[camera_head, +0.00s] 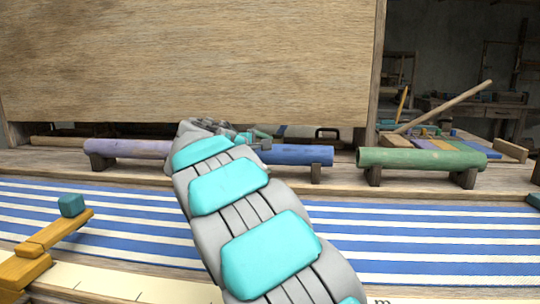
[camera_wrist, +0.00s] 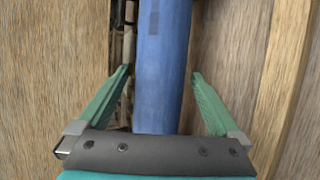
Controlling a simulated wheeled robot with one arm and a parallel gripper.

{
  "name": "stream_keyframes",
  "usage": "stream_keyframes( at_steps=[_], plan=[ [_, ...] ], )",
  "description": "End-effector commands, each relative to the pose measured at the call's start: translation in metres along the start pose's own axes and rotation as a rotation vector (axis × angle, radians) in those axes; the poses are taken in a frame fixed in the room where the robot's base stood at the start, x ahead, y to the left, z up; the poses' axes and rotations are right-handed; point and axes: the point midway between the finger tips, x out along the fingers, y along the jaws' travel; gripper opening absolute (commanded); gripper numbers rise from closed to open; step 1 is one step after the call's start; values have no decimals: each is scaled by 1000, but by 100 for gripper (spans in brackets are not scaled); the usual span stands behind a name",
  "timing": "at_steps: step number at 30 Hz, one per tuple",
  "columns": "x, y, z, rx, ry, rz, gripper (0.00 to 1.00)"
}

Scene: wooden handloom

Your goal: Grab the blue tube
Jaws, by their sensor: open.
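The blue tube (camera_head: 298,155) lies level on dark supports on the wooden beam, in the middle of the head view. My arm hides its left part. In the wrist view the blue tube (camera_wrist: 162,75) runs lengthwise between the two green fingers of my gripper (camera_wrist: 160,85). The fingers are open, one on each side, with a visible gap to the tube on both sides. In the head view my gripper (camera_head: 250,140) is at the tube's left part and mostly hidden by my arm.
A purple tube (camera_head: 128,149) lies to the left and a green tube (camera_head: 420,159) to the right on the same beam. A large wooden panel (camera_head: 190,60) stands behind. Blue-striped cloth (camera_head: 420,235) spreads in front. A wooden lever with a teal block (camera_head: 72,205) sticks up at left.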

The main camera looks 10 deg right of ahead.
Motion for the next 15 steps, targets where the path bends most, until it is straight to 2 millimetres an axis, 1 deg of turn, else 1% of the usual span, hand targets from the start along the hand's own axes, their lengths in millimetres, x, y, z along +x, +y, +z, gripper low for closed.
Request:
stream_keyframes(
  at_steps=[1, 2, 15],
  plan=[
    [0, 0, 0, 0, 0, 0, 98],
    [0, 0, 0, 0, 0, 0, 94],
    [0, 0, 0, 0, 0, -1, 45]
  ],
)
